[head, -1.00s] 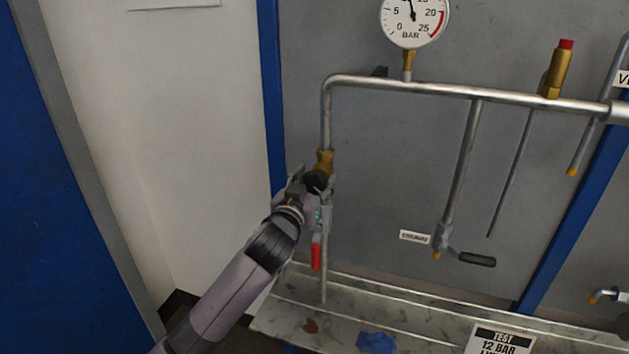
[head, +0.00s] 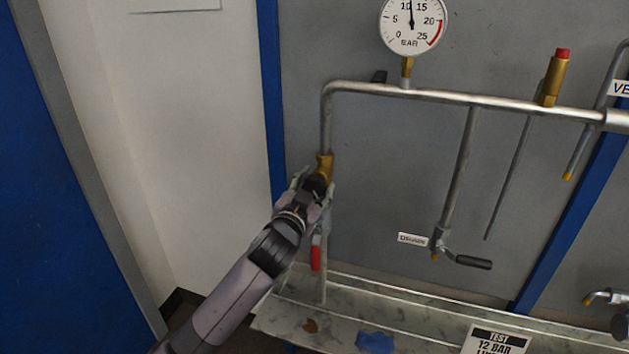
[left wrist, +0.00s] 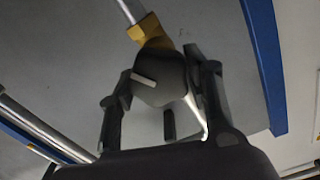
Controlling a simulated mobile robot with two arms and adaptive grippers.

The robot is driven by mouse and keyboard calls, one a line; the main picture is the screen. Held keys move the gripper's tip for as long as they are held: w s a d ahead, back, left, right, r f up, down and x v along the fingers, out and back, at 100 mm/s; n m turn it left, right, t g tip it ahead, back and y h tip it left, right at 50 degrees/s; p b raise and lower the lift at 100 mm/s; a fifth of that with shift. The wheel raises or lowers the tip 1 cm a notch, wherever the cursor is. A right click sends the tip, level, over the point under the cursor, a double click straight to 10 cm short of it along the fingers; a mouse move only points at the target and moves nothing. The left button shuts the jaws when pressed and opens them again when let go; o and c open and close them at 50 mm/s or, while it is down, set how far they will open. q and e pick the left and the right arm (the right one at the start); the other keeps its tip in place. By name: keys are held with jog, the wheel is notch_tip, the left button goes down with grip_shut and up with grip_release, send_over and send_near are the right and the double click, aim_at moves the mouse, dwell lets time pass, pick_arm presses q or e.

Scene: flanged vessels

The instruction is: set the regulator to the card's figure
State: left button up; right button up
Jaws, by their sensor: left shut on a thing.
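The regulator's brass body (head: 324,165) sits at the foot of the left vertical pipe. Its black knob (left wrist: 160,82), with a white mark, shows in the left wrist view. My left gripper (head: 316,184) is shut on the knob, one finger on each side; it also shows in the left wrist view (left wrist: 167,76). The round gauge (head: 413,24) stands above the pipe, its needle near upright, between 10 and 15 bar. The card (head: 498,341) at the bottom reads "TEST 12 BAR"; its last line is cut off. My right gripper is not in view.
A red-handled valve (head: 316,258) hangs just below my left gripper. A drain valve with a black lever (head: 473,262) is to the right. A brass fitting with a red cap (head: 555,78) stands on the pipe. A stained ledge (head: 340,325) runs below.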

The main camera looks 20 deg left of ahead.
pick_arm(q)
jog(key=o, duration=1.1)
jog(key=s, duration=1.2)
jog(key=shift+a, duration=0.2)
